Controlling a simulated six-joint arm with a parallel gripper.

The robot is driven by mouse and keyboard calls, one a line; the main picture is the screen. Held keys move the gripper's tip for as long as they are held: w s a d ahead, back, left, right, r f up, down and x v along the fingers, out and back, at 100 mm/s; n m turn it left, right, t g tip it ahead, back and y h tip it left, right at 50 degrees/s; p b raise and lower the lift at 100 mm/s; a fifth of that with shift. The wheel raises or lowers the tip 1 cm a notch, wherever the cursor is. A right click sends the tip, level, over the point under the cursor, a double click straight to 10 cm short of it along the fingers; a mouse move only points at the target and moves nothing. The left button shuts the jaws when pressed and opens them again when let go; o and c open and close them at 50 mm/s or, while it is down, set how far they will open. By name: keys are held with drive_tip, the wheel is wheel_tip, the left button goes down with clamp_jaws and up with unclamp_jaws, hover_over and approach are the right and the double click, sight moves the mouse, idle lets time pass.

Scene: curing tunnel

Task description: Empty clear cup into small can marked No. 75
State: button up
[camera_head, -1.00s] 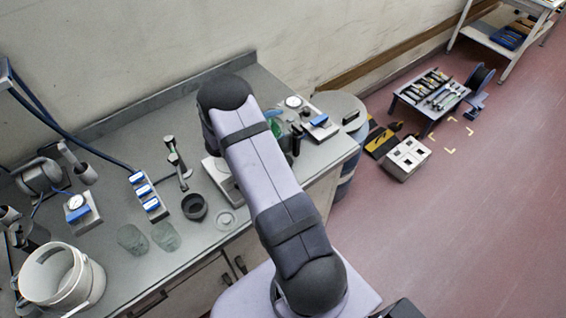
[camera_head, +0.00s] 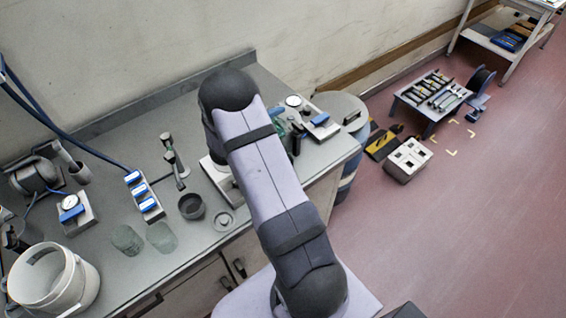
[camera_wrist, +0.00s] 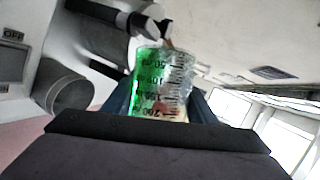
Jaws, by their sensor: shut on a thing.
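A clear, green-tinted cup (camera_wrist: 152,88) with dark graduation marks fills the middle of the wrist view. My gripper (camera_wrist: 163,104) is shut on it, with dark blue fingers on both sides. The marks appear the wrong way round, and I cannot tell how much is inside. A small dark open pot (camera_head: 191,207) stands on the bench, left of my arm. I can read no No. 75 mark on anything, so I cannot tell which can carries it.
Two clear greenish cups (camera_head: 127,240) (camera_head: 161,237) and a pale ring-shaped piece (camera_head: 223,221) sit near the bench front. A white bucket (camera_head: 82,287) stands at lower left. A drum (camera_head: 348,112) is beyond the bench end.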

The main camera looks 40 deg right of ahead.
drive_tip(key=shift+s+f+m+t+b, duration=0.4)
drive_tip(key=shift+s+b, duration=0.05)
drive_tip(key=shift+b, duration=0.55)
drive_tip(key=shift+r+b, duration=0.3)
drive_tip(key=shift+b, duration=0.1)
drive_tip(key=shift+d+r+m+t+b, duration=0.2)
drive_tip(key=shift+m+t+b, duration=0.3)
drive_tip(key=shift+b, duration=0.75)
drive_tip(key=shift+s+f+m+h+b, duration=0.3)
drive_tip(key=shift+m+b, duration=0.1)
drive_tip(key=shift+b, duration=1.25)
drive_tip(key=shift+s+a+f+m+t+b, duration=0.15)
drive_tip(key=shift+s+a+m+t+b, duration=0.2)
drive_tip(key=shift+b, duration=0.75)
drive_tip(key=shift+s+d+r+m+t+b, duration=0.15)
drive_tip(key=shift+s+r+m+t+b, duration=0.15)
drive_tip(key=shift+b, duration=1.3)
drive_tip(key=shift+m+h+b, duration=0.25)
drive_tip(key=shift+h+b, duration=0.05)
drive_tip(key=shift+b, duration=0.3)
drive_tip(key=shift+f+b, duration=0.2)
drive_tip(key=shift+b, duration=0.7)
